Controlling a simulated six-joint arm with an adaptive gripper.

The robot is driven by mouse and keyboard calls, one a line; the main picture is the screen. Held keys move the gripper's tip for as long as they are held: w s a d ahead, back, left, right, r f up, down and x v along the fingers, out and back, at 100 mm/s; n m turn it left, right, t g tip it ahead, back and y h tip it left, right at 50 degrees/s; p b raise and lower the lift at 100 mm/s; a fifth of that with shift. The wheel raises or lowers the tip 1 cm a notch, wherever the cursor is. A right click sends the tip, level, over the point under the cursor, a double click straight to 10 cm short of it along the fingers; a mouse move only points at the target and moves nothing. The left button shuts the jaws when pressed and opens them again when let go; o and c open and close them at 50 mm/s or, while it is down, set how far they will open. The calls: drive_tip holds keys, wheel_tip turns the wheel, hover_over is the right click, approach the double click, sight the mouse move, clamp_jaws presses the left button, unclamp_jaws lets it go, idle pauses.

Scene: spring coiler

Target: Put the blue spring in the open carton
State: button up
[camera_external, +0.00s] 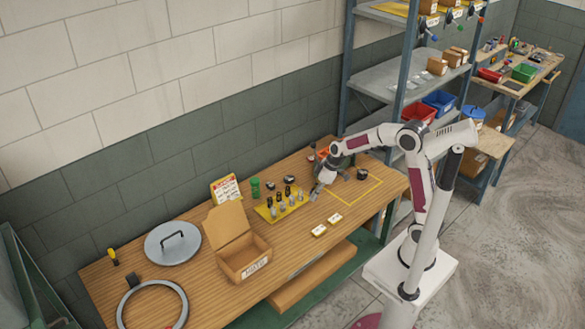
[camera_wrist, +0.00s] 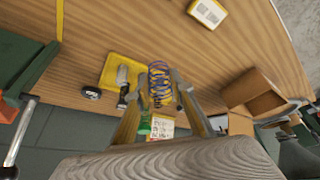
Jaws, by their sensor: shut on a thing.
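The blue spring (camera_wrist: 160,80) stands out between my gripper's fingers in the wrist view. My gripper (camera_wrist: 162,97) is shut on it. In the external view my gripper (camera_external: 317,190) is over the table just right of the yellow tray; the spring is too small to make out there. The open carton (camera_external: 258,262) stands on the table to the left of my gripper, with its lid flap raised at the back and a label on its front. In the wrist view the carton (camera_wrist: 262,103) is to the right of the spring, apart from it.
A yellow tray (camera_external: 265,213) with several dark and grey upright pieces lies between my gripper and the carton. Green pieces (camera_external: 255,187) and a sign (camera_external: 225,189) stand behind. Two small labels (camera_external: 319,230) lie in front.

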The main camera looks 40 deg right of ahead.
drive_tip(key=w+a+n, duration=0.1)
drive_tip(key=w+a, duration=0.2)
drive_tip(key=a, duration=1.4)
drive_tip(key=n, duration=0.1)
hover_over(247, 258)
drive_tip(key=s+d, duration=0.1)
drive_tip(key=shift+r+g, duration=0.35)
drive_tip(key=shift+g, duration=0.15)
drive_tip(key=shift+d+f, duration=0.1)
drive_tip(key=shift+f, duration=0.05)
drive_tip(key=shift+y, duration=0.3)
drive_tip(key=shift+f, duration=2.35)
drive_tip(key=shift+f, duration=2.5)
drive_tip(key=shift+f, duration=0.2)
drive_tip(key=o, duration=0.8)
